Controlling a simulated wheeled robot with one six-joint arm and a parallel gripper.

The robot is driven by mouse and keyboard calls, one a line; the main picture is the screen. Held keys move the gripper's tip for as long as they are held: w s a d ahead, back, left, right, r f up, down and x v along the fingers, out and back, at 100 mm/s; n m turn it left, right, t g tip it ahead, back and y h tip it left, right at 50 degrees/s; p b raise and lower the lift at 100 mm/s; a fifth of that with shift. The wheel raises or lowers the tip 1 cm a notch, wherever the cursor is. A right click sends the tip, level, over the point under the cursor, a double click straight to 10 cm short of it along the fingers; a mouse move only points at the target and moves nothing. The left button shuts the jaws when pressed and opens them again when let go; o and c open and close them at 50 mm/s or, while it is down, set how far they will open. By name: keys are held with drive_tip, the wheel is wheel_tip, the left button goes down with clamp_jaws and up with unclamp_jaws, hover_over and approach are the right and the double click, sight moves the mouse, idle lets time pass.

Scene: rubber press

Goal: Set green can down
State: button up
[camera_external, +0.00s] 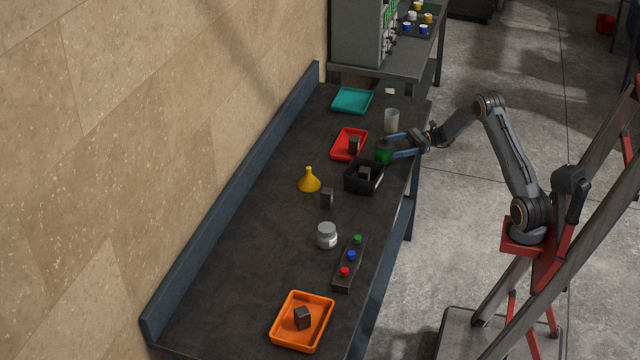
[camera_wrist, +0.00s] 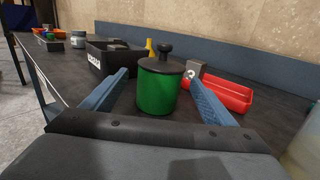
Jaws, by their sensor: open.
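The green can (camera_external: 384,156) with a black lid and knob stands upright on the dark bench, close to the black bin and the red tray. In the wrist view the green can (camera_wrist: 157,88) sits between the two blue fingers of my gripper (camera_wrist: 160,98). My gripper (camera_external: 392,145) is open, with a finger on either side of the can and visible gaps to it in the wrist view. The can's base appears to rest on the bench top.
A black bin (camera_external: 352,185) holds a dark block. A red tray (camera_external: 336,152) lies behind, with a block at its edge. A whitish cup (camera_external: 391,115), a teal tray (camera_external: 345,108), a yellow funnel (camera_external: 309,182) and a grey-lidded jar (camera_external: 327,238) stand around. An orange tray (camera_external: 278,334) is at the front.

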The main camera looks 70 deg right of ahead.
sight(376, 150)
drive_tip(key=shift+w+a+f, duration=0.15)
drive_tip(key=shift+w+a, duration=0.25)
drive_tip(key=p+x, duration=0.1)
drive_tip(key=x, duration=0.2)
drive_tip(key=p+x, duration=0.1)
drive_tip(key=x, duration=0.2)
drive_tip(key=shift+w+a+r, duration=0.2)
drive_tip(key=shift+w+r, duration=0.05)
drive_tip(key=shift+w, duration=0.1)
drive_tip(key=c, duration=1.4)
